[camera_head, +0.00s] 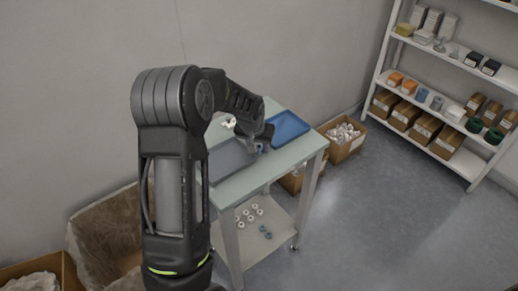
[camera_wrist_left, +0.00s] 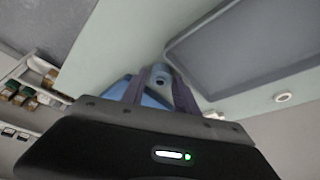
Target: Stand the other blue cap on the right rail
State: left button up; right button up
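In the left wrist view a blue cap (camera_wrist_left: 160,74) with a dark opening sits between the two fingertips of my left gripper (camera_wrist_left: 160,79). Both fingers appear to touch its sides, so the gripper looks shut on it. In the head view my left gripper (camera_head: 261,141) is over the table top, between the grey tray and the blue tray. The arm and hand cover part of the table there. I cannot make out the right rail in either view. My right gripper is not in view.
The table (camera_head: 306,149) holds a grey tray (camera_head: 227,160) and a blue tray (camera_head: 288,126). A white ring-shaped part (camera_wrist_left: 283,97) lies beside the grey tray. Several white parts (camera_head: 248,214) and blue ones (camera_head: 265,231) are on the lower shelf. A box (camera_head: 343,140) stands behind.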

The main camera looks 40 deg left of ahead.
aim_at(259, 148)
pick_arm(q)
jog(key=shift+c, duration=0.3)
jog(key=c, duration=0.5)
jog(key=shift+r, duration=0.15)
notch_tip(259, 148, up, 10)
jog(key=shift+f+b, duration=0.1)
jog(key=shift+b, duration=0.85)
